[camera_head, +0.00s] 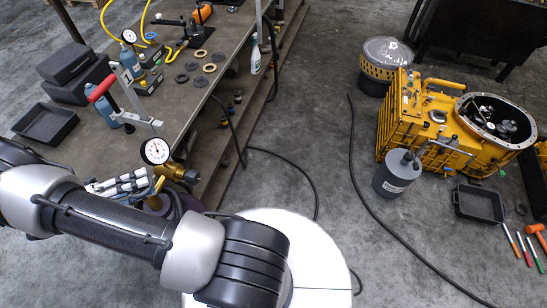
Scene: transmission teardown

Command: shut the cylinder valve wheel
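A brass valve fitting (177,173) with a round white-faced gauge (155,150) stands by the near end of the bench, just above my arm. A dark rounded body, perhaps the cylinder, shows only partly below it behind my arm. I cannot clearly make out the valve wheel. My gripper (138,182) is just left of the brass fitting, close to it in the picture. Its light grey fingers show beyond my forearm, which hides part of it. I cannot tell whether it touches anything or how far its fingers are apart.
A yellow gearbox (430,125), a grey can (397,172) and a black tray (479,203) stand on the floor at right. Black hoses (352,150) cross the otherwise clear middle floor.

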